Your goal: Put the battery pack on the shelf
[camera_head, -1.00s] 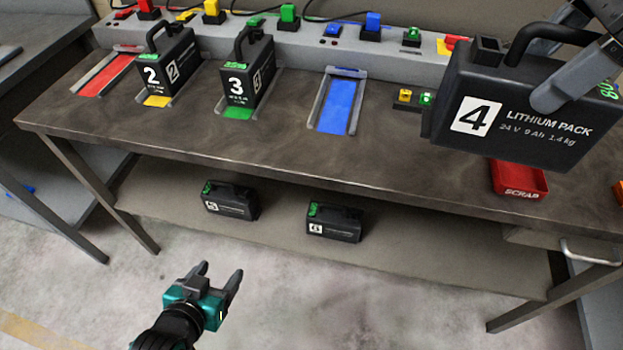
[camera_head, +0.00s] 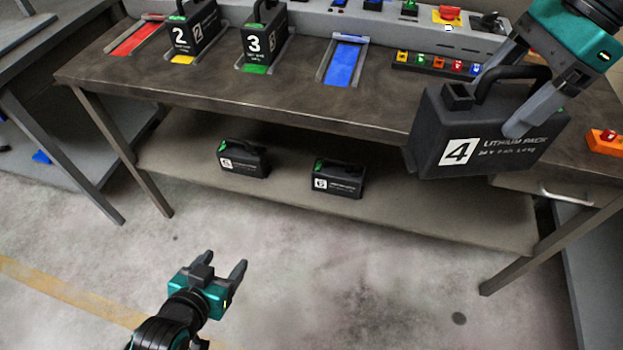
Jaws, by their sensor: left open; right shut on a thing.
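A black battery pack marked 4 (camera_head: 440,130) hangs from my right gripper (camera_head: 510,112), which is shut on it near its handle. The pack is in front of the bench's right part, upright with a slight tilt, its lower edge overlapping the bench's front edge in the view. My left gripper (camera_head: 232,272) is open and empty, low over the floor in front of the bench. The lower shelf (camera_head: 400,215) runs under the bench. Packs 5 (camera_head: 243,160) and 6 (camera_head: 337,182) stand on its left and middle parts. The shelf's right part is bare.
On the bench (camera_head: 290,90), packs 2 (camera_head: 190,35) and 3 (camera_head: 265,45) stand in yellow and green bays. The red bay (camera_head: 135,38) and blue bay (camera_head: 343,62) are empty. A drawer with a handle (camera_head: 567,196) is under the bench's right end. A bench leg (camera_head: 530,258) stands at front right.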

